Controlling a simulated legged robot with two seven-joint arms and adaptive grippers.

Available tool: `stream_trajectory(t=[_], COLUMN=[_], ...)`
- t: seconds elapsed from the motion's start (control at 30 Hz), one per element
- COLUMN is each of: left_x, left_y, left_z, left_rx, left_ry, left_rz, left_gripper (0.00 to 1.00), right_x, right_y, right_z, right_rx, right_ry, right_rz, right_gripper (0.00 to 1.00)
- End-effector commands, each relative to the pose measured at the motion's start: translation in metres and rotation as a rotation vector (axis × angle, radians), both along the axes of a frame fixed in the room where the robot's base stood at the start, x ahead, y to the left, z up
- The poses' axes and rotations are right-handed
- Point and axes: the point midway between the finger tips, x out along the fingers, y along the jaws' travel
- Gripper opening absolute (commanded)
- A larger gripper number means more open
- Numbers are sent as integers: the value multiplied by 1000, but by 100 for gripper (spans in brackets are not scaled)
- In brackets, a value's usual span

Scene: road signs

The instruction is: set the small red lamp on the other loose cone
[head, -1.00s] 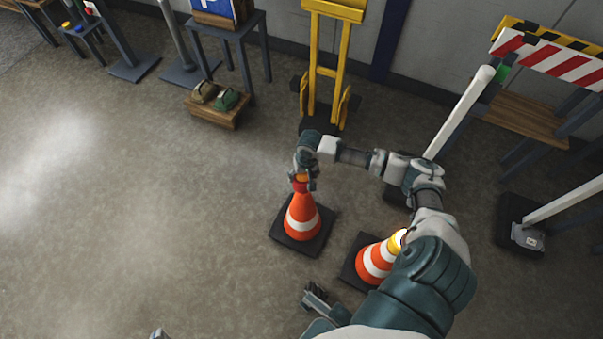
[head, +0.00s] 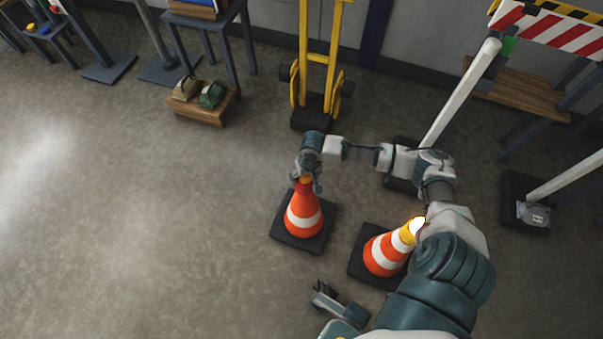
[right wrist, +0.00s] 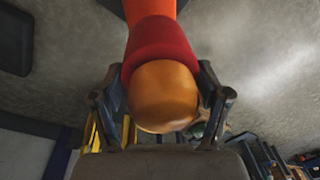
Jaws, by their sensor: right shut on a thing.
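The small red lamp (right wrist: 162,55), a red body with an orange dome (right wrist: 163,95), is between the fingers of my right gripper (right wrist: 162,100). In the head view my right gripper (head: 306,182) is at the tip of the left orange-and-white cone (head: 303,213). The lamp is in line with the cone's top in both views; I cannot tell whether it bears its weight there. The cone stands upright on a dark square base. The right cone (head: 383,253) carries a lit yellow lamp (head: 412,230), partly behind my right arm.
A yellow hand truck (head: 322,75) stands behind the cones. A wooden box (head: 203,108) sits at the back left. A white post (head: 460,90) and striped barrier (head: 555,35) are at the right. The floor left of the cones is clear.

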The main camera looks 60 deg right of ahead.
Motion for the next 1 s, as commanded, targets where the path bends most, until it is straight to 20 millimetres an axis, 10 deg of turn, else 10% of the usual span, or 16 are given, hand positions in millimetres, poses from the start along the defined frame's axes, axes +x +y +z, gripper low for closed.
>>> stream_trajectory(t=[0.87,0.9,1.0], left_x=[3,3,3], left_y=[-1,-1,-1], left_z=[3,2,2], left_rx=[2,1,1], left_ry=[-1,0,1], left_rz=[0,0,-1], left_gripper=[0,0,0], right_x=[0,0,0], right_y=[0,0,0], right_z=[-10,-10,-11], right_rx=[1,1,0], right_ry=[-1,-1,1], right_rz=[1,1,1], right_gripper=[13,80,100])
